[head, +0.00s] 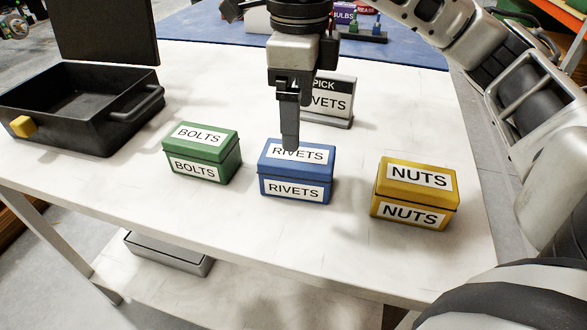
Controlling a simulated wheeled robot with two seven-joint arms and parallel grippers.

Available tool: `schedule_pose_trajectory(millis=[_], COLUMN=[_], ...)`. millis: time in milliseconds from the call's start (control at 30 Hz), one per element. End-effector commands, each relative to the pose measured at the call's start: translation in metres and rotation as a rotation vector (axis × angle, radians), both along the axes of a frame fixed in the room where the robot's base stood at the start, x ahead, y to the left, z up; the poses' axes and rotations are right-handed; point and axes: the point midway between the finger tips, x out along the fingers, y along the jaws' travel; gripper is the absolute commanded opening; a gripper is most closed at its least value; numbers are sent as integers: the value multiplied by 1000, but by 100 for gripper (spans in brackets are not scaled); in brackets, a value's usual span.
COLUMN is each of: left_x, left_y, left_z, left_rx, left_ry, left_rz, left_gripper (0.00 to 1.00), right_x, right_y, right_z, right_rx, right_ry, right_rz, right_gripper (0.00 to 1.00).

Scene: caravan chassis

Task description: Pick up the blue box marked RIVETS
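The blue box marked RIVETS (296,188) stands upright on the white table, in the middle of a row of boxes. RIVETS labels show on its lid and front. My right gripper (290,142) points straight down over this box, and its tip covers part of the lid label. I see the fingers edge-on as one dark strip, so the gap between them is hidden. I cannot tell whether the tip touches the lid. My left gripper is not in view.
A green BOLTS box (202,153) stands left and a yellow NUTS box (415,193) right, both with clear gaps. A sign (334,98) stands behind, partly covered by my gripper. An open black toolbox (105,132) is at the left. The white table's (245,245) front is clear.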

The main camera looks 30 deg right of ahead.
Motion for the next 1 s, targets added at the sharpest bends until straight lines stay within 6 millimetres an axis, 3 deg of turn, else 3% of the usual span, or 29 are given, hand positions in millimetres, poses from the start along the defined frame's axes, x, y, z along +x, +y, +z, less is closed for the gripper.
schedule_pose_trajectory(millis=[33, 133, 467, 700, 1000], left_x=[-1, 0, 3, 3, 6], left_y=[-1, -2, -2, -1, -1], left_z=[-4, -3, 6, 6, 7], left_rx=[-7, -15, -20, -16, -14], left_ry=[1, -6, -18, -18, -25], left_rz=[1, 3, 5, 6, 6], left_gripper=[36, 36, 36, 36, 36], right_x=[-1, -1, 0, -1, -1], right_y=[0, 0, 0, 0, 0], right_z=[-16, -34, -61, -96, -108], right_rx=[1, 0, 0, 0, 2], right_ry=[5, 4, 1, 3, -1], right_rz=[1, 0, 1, 0, 1], right_gripper=[85, 85, 85, 85, 85])
